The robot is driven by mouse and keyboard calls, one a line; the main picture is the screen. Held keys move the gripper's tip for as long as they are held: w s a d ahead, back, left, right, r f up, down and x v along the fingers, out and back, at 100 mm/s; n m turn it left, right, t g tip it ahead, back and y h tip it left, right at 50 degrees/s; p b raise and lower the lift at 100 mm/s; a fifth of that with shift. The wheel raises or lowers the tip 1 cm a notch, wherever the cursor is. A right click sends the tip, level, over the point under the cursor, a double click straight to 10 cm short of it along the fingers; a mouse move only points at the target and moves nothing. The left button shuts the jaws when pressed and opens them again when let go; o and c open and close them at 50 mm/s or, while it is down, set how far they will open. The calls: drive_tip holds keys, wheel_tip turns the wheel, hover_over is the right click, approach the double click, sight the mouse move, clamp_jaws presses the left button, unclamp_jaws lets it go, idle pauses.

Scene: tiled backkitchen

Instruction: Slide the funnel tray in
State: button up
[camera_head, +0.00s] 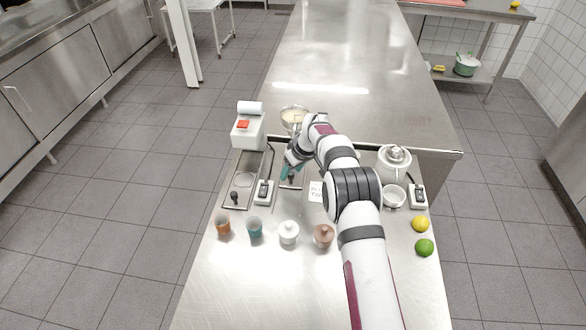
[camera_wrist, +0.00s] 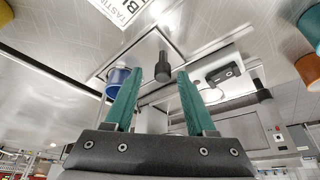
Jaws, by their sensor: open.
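The funnel (camera_head: 293,115) stands at the back of the counter, beyond my gripper. A metal tray (camera_wrist: 138,54) with an upright black knob (camera_wrist: 162,66) lies in front of it; I take this for the funnel tray. In the head view my gripper (camera_head: 287,173) is over this tray and hides much of it. In the wrist view my gripper (camera_wrist: 157,73) is open and empty. Its teal fingertips are apart, and the knob appears between them, slightly ahead. I cannot tell the exact depth.
A white switch box (camera_head: 264,192) and another knobbed tray (camera_head: 229,203) lie left of my gripper. A sign (camera_head: 316,191) lies right. A blue cup (camera_wrist: 117,78) shows near the left finger. Cups and jars (camera_head: 289,232) line the front. A teapot (camera_head: 395,160) stands right.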

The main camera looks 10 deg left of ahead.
drive_tip(key=v, duration=1.5)
drive_tip(key=shift+s+r, duration=0.15)
drive_tip(key=shift+r, duration=0.25)
drive_tip(key=s+d+r+m+g, duration=0.1)
drive_tip(key=s+d+r+m, duration=0.15)
drive_tip(key=s, duration=0.45)
drive_tip(key=s+d+r+m, duration=0.2)
drive_tip(key=s+d+r, duration=0.1)
drive_tip(key=s, duration=0.4)
drive_tip(key=s+d+r+m+g, duration=0.1)
drive_tip(key=s+d+r+m, duration=0.15)
drive_tip(key=s, duration=0.45)
drive_tip(key=s+d+f+m, duration=0.1)
drive_tip(key=s+f+m, duration=0.1)
drive_tip(key=s, duration=0.9)
drive_tip(key=s+d+f+m+g+h, duration=0.1)
drive_tip(key=s+m, duration=0.4)
drive_tip(key=s, duration=0.5)
drive_tip(key=shift+s+d+f+m, duration=0.3)
drive_tip(key=shift+s+d+f, duration=0.15)
drive_tip(key=shift+f, duration=0.35)
